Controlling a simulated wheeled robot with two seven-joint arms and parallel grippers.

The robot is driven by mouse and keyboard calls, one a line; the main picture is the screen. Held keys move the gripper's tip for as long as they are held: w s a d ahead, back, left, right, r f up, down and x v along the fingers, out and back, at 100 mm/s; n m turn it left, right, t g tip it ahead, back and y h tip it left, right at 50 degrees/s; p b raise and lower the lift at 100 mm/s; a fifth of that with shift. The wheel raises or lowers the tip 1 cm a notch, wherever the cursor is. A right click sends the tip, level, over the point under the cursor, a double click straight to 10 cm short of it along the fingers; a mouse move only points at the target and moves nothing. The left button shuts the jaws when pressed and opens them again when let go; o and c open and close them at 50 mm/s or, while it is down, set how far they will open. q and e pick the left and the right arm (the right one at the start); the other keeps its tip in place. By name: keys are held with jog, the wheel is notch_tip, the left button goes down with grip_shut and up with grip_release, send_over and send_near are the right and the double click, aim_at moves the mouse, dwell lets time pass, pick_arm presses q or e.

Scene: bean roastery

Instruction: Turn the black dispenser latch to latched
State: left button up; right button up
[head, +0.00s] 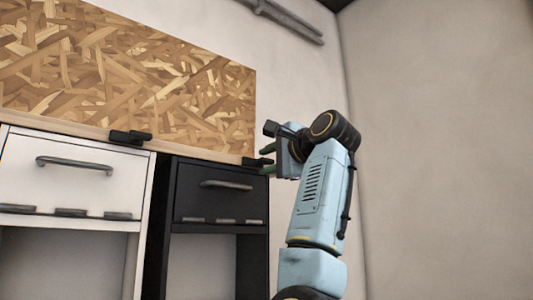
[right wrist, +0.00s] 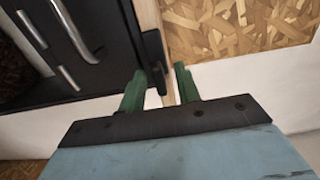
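The black dispenser (head: 205,185) stands right of the white one, with a grey bar handle (head: 227,184) on its front. Its black latch (head: 255,162) sits at its top right, on the wooden strip under the chipboard, partly hidden by my right gripper (head: 267,160). In the right wrist view, the latch (right wrist: 152,50) lies lengthwise along the wooden strip. The green fingers of my right gripper (right wrist: 159,70) are apart, with the latch's near end between or just ahead of them. I cannot tell whether they touch it. My left gripper is not in view.
The white dispenser (head: 70,170) at the left has its own black latch (head: 127,137) and handle. A chipboard panel (head: 130,75) rises above both. Bare wall and free room lie to the right of my right arm. A grey pipe (head: 285,18) runs high on the wall.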

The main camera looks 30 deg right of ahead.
jog(key=shift+w, duration=0.45)
jog(key=shift+c, duration=0.3)
grip_shut()
